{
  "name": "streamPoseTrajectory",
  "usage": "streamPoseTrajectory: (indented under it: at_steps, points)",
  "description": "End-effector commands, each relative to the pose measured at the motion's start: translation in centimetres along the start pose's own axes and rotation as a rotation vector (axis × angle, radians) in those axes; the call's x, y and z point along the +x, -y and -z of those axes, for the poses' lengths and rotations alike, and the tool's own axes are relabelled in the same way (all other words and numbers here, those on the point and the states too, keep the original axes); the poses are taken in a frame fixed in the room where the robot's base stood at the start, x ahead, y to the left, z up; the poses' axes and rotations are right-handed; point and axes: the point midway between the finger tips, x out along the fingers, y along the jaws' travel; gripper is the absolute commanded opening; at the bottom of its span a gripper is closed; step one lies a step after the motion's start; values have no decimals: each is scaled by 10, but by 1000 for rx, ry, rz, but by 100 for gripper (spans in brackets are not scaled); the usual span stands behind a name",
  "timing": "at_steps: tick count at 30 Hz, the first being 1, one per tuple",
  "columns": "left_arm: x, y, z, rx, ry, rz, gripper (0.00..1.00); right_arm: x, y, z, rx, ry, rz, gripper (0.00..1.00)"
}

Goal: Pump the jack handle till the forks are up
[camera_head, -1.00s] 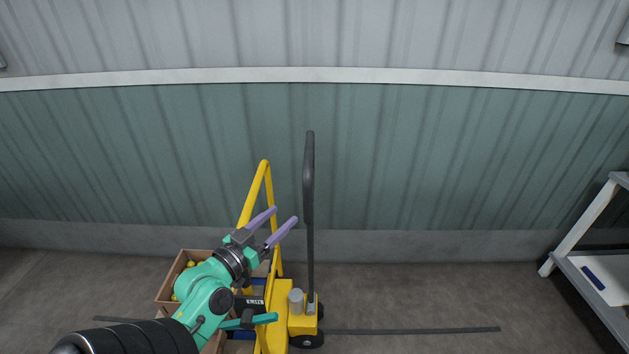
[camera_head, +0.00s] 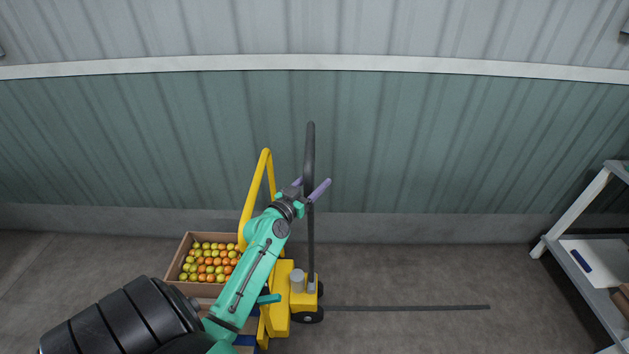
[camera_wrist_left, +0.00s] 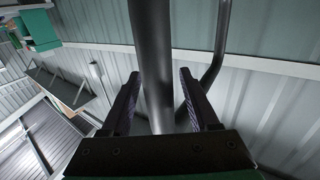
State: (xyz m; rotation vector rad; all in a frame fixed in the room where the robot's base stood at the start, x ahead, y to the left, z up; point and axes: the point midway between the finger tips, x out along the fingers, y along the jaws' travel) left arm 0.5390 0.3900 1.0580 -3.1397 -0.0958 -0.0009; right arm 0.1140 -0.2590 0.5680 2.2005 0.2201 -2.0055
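The black jack handle (camera_head: 310,235) stands upright on the yellow pump truck body (camera_head: 304,297), near the wall. Its thicker upper grip reaches above my left gripper. My left gripper (camera_head: 313,187) is at the handle, with one purple finger on each side of it. In the left wrist view the handle (camera_wrist_left: 152,65) passes between the two fingers (camera_wrist_left: 158,105), with visible gaps, so the gripper is open around it. The forks are hidden under the load and my arm. My right gripper is not in view.
A yellow frame (camera_head: 254,199) rises just left of the handle. A white-framed shelf (camera_head: 573,223) stands at the right.

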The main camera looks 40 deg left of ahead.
Motion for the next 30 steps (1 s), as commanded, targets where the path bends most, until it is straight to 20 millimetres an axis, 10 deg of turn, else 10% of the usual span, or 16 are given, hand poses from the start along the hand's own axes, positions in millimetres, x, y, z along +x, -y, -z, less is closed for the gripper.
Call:
streamPoseTrajectory:
  at_steps: [5, 30]
  points:
    - [0, 0, 0, 0, 0, 0, 0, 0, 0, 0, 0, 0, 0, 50]
    - [0, 0, 0, -1, 1, 0, 0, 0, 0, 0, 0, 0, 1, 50]
